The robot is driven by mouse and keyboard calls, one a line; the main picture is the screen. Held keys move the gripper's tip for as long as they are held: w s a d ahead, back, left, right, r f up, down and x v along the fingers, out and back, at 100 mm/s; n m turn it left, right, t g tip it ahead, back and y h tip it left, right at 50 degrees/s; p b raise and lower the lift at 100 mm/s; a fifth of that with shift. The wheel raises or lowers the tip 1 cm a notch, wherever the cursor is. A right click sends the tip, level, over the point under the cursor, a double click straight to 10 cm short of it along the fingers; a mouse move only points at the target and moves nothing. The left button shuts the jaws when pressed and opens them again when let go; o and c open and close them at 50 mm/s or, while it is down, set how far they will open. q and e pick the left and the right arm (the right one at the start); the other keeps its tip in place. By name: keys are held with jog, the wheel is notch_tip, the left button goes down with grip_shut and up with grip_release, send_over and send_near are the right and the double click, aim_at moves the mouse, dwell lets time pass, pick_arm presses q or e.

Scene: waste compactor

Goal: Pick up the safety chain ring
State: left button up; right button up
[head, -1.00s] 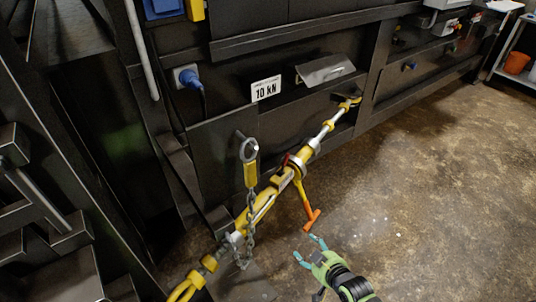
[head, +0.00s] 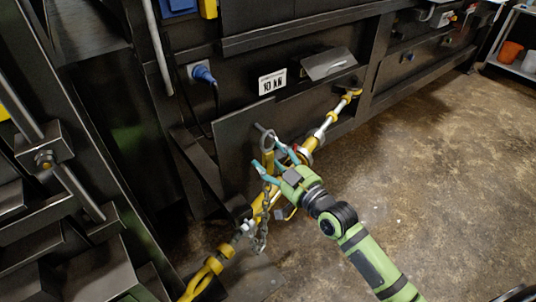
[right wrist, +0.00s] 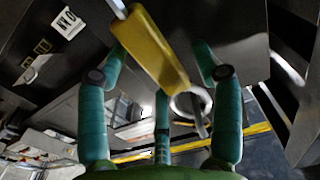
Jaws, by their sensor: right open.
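The safety chain ring (head: 269,138) is a grey metal ring on a peg at the dark panel, with a yellow link piece below it. In the right wrist view the ring (right wrist: 190,103) and its yellow piece (right wrist: 155,50) lie between my teal fingers. A grey chain (head: 262,225) hangs below. My right gripper (head: 268,156) is open around the ring's yellow piece, and its fingers partly hide it. I cannot tell whether any finger touches it. My left gripper is out of view.
A yellow and silver turnbuckle bar (head: 320,134) runs diagonally behind my right gripper. A 10 kN sign (head: 272,81) and a blue plug (head: 203,73) are on the dark machine wall. The floor (head: 430,170) on the right is open.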

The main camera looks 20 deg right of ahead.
jog(key=shift+w+a, duration=0.15)
jog(key=shift+w, duration=0.2)
jog(key=shift+s, duration=0.1)
grip_shut()
jog(key=shift+r, duration=0.1)
jog(key=shift+r, duration=0.55)
notch_tip(320, 180, up, 2)
jog(key=shift+r, duration=0.2)
jog(key=b+v, duration=0.3)
jog(key=v, duration=1.5)
jog(key=shift+b, duration=0.35)
